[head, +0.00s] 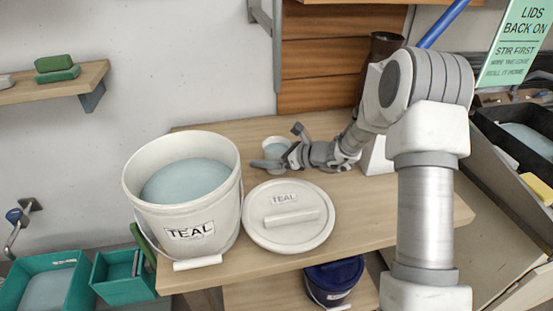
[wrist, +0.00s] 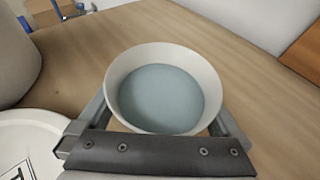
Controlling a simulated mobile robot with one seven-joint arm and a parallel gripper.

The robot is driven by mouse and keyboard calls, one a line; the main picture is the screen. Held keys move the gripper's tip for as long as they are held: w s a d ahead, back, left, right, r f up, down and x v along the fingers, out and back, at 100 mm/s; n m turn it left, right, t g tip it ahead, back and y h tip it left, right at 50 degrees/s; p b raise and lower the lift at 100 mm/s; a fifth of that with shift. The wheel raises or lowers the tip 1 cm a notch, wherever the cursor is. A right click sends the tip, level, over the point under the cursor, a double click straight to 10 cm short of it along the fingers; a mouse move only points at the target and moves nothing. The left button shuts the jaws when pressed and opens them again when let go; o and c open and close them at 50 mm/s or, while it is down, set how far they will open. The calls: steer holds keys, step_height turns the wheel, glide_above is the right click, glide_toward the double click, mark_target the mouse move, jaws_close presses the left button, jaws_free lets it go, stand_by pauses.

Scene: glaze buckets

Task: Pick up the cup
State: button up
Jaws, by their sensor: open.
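A small white cup (head: 277,144) stands on the wooden table (head: 345,215) behind the lid. It holds pale blue liquid. In the wrist view the cup (wrist: 112,78) is upright, with its round rim facing up at the camera. My gripper (head: 281,148) is at the cup, with its fingers open. In the wrist view one finger (wrist: 92,112) lies to the left and one (wrist: 232,128) to the right of the cup's near side. I cannot tell whether either finger touches the cup wall.
A large white bucket (head: 190,232) labelled TEAL, with pale blue glaze inside, stands left of my gripper. Its white lid (head: 262,238) lies flat beside it. A dark brown container (head: 384,46) stands at the back. A blue bucket (head: 335,280) sits on the lower shelf.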

mark_target(266, 143)
steer(key=shift+c, duration=0.3)
steer(key=shift+r, duration=0.1)
steer(key=c, duration=1.5)
steer(key=shift+d+r, duration=0.1)
steer(key=shift+r, duration=0.1)
steer(key=shift+r+p, duration=0.4)
steer(key=shift+r, duration=1.4)
steer(key=shift+s+d+r+p, duration=0.25)
steer(key=shift+s+d+r, duration=0.35)
steer(key=shift+d+r, duration=0.9)
steer(key=shift+s+d+r+p, duration=0.25)
steer(key=shift+s+d+r, duration=0.45)
steer(key=shift+d, duration=1.45)
steer(key=shift+s+d+r+p, duration=0.25)
steer(key=shift+s+d+r, duration=0.2)
steer(key=shift+d+r, duration=1.1)
